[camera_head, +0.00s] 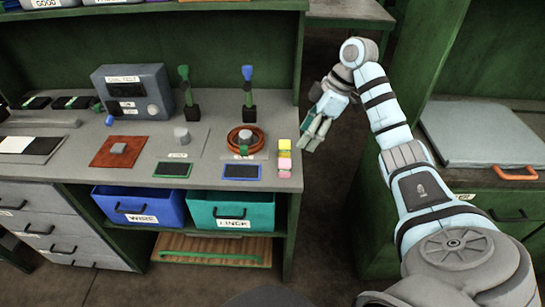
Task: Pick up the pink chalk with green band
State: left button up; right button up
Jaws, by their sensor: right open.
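My left gripper is out of view.
A coiled orange cable (232,136) around a grey cylinder lies left of the coloured pieces. Two upright tools (248,90) and a grey tester box (133,92) stand behind. Blue (160,205) and teal (205,212) bins sit below. A green cabinet (510,205) stands right, beyond a floor gap.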

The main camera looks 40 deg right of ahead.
jog(key=x, duration=0.2)
jog(key=b+x, duration=0.1)
jog(key=x, duration=0.5)
jog(key=shift+s+a+f+b, duration=0.15)
jog(key=shift+s+b, duration=0.25)
jog(key=x, duration=0.2)
jog(key=w+b+x, duration=0.1)
jog(key=x, duration=0.2)
jog(key=shift+w+a+f, duration=0.1)
jog(key=shift+f, duration=0.1)
jog(key=shift+c, duration=1)
grip_shut()
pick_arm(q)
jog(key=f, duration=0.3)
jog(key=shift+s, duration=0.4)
pick_arm(e)
jog(key=shift+r, duration=0.1)
notch_tip(320, 180, up, 12)
jog(key=p, duration=0.4)
notch_tip(320, 180, up, 8)
jog(key=p, duration=0.8)
send_over(287, 162)
pick_arm(q)
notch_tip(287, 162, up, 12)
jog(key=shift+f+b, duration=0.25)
jog(key=shift+b, duration=0.05)
pick_arm(e)
jog(key=shift+w+a, duration=0.2)
jog(key=shift+a, duration=0.05)
